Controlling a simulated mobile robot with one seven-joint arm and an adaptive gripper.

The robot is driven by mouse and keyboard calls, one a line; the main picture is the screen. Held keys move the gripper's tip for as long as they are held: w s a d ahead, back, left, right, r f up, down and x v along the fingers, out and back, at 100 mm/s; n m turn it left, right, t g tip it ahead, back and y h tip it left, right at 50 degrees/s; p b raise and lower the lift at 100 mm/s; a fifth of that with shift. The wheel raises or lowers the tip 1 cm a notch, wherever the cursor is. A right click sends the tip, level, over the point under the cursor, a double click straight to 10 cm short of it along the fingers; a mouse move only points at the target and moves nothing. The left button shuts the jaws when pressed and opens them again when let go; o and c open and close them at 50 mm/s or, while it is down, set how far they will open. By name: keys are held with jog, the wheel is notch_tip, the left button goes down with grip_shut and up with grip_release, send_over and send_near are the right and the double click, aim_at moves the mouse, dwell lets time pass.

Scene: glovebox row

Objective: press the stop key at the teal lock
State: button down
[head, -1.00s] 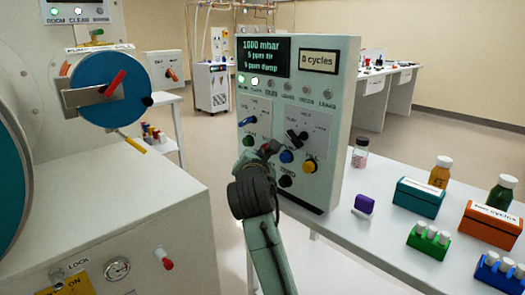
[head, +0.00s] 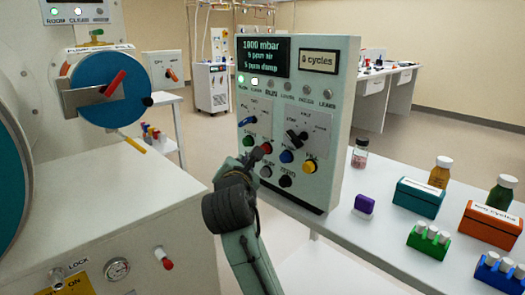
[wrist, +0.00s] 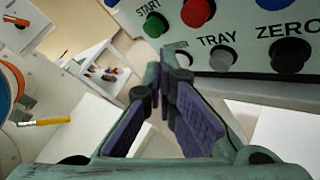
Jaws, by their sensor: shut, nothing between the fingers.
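The control box (head: 330,110) stands upright with a lit display. On it a red key (head: 267,148) sits between a green key (head: 249,141) and a blue key (head: 286,156). In the wrist view the red key (wrist: 197,13) is right of the green START key (wrist: 155,25); its own label cannot be read. My gripper (head: 254,158) is shut and empty, just in front of the box's lower left. In the wrist view its fingertips (wrist: 173,58) are below the red key and appear apart from it. A teal round door (head: 105,90) is at the left.
A grey TRAY key (wrist: 222,58) and a black ZERO key (wrist: 290,55) are close below the red key. A yellow key (head: 309,167) is to the right. The white table (head: 345,235) bears vials and boxes. A white cabinet (head: 110,195) stands left of my arm.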

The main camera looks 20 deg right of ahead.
jog(key=shift+s+a, duration=0.35)
jog(key=shift+a, duration=0.55)
